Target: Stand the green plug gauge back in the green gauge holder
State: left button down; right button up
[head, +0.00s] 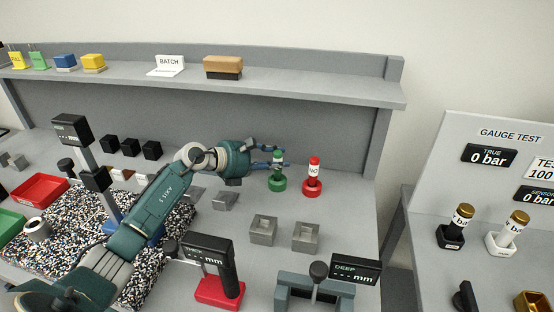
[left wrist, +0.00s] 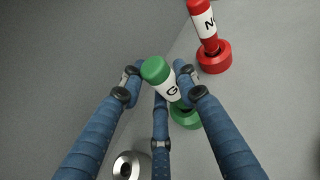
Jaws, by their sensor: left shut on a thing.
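The green plug gauge (head: 278,157), with a green top and a white lettered band, is between the fingers of my left gripper (head: 274,158). My left gripper is shut on it, and it also shows in the left wrist view (left wrist: 155,71). The green gauge holder (head: 277,185) is directly below the gauge. In the left wrist view the gauge's lower end meets the holder (left wrist: 186,117). Fingers partly hide the gauge, and I cannot tell how deep it sits. My right gripper is not in view.
A red plug gauge (head: 314,168) stands in its red holder (head: 312,189) close to the right. Two grey square blocks (head: 263,229) lie in front. A red-based mm gauge stand (head: 219,290) and a grey DEEP fixture (head: 318,290) stand nearer. The shelf (head: 300,88) runs behind.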

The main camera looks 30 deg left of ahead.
pick_arm(q)
jog(key=shift+s+d+f, duration=0.15)
jog(key=shift+d+f, duration=0.2)
jog(key=shift+f, duration=0.25)
jog(key=c, duration=1.2)
grip_release()
jog(key=shift+a+r, duration=0.1)
jog(key=shift+a, duration=0.05)
jog(key=shift+s+a+r, duration=0.1)
jog(key=shift+s+a, duration=0.1)
jog(key=shift+a, duration=0.1)
jog(key=v, duration=0.7)
jog(key=shift+r, duration=0.2)
